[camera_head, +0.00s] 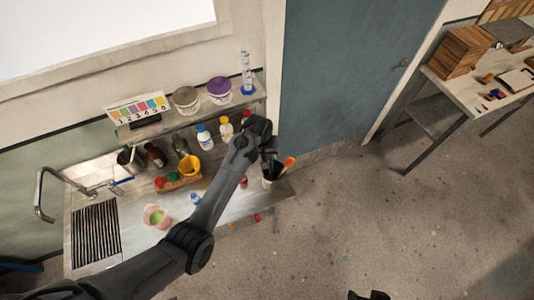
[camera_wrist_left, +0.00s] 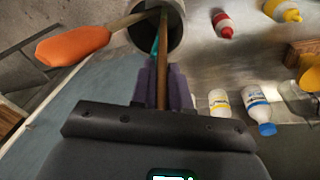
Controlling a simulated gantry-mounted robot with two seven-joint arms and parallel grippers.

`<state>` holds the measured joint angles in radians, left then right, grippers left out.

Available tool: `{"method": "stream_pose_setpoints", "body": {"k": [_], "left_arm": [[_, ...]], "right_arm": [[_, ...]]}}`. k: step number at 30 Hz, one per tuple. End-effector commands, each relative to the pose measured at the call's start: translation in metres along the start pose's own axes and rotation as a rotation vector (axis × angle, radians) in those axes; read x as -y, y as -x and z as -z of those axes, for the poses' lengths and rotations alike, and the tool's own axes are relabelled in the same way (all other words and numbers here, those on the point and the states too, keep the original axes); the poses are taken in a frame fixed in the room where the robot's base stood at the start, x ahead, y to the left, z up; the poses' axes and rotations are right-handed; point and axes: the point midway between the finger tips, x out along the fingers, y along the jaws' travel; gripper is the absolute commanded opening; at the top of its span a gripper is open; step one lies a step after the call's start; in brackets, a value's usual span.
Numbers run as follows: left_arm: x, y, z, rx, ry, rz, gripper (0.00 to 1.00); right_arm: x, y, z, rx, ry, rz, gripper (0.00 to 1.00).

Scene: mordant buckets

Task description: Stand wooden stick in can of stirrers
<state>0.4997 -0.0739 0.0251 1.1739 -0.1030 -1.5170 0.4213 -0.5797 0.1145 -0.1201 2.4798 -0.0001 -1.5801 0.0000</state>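The can of stirrers (camera_head: 267,181) stands at the right end of the metal counter; its dark mouth shows in the left wrist view (camera_wrist_left: 178,28). An orange-headed stirrer (camera_wrist_left: 75,45) leans out of it, also seen in the head view (camera_head: 289,162). My left gripper (camera_head: 269,156) is over the can. In the left wrist view, its fingers (camera_wrist_left: 165,88) are closed around the wooden stick (camera_wrist_left: 163,70), whose far end reaches into the can's mouth beside a teal stirrer (camera_wrist_left: 155,45). I cannot tell how deep the stick sits. A dark part, probably my right gripper (camera_head: 368,295), shows at the bottom edge.
A shelf (camera_head: 185,122) behind holds two buckets and a cylinder (camera_head: 246,72). Open floor lies to the right.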

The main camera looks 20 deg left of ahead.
Motion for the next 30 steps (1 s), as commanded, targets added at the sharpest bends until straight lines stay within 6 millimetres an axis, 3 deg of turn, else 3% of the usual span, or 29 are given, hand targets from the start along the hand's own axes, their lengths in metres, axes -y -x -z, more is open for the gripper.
{"method": "stream_pose_setpoints", "body": {"k": [1, 5, 17, 23, 30], "left_arm": [[0.0, 0.0, 0.0, 0.0, 0.0, 0.0, 0.24], [0.0, 0.0, 0.0, 0.0, 0.0, 0.0, 0.44], [0.0, 0.005, 0.001, -0.002, 0.0, -0.001, 0.45], [0.0, 0.028, 0.0, -0.003, 0.0, -0.002, 0.45], [0.0, 0.07, 0.001, -0.004, -0.001, -0.001, 0.45]], "right_arm": [[0.0, 0.0, 0.0, 0.0, 0.001, 0.0, 0.64], [-0.001, 0.0, 0.0, 0.001, 0.003, -0.002, 0.64], [-0.002, -0.001, -0.001, 0.002, 0.009, -0.007, 0.64], [-0.002, -0.005, -0.002, 0.001, 0.008, -0.006, 0.64], [0.0, -0.013, -0.005, 0.001, 0.004, -0.003, 0.64]]}}
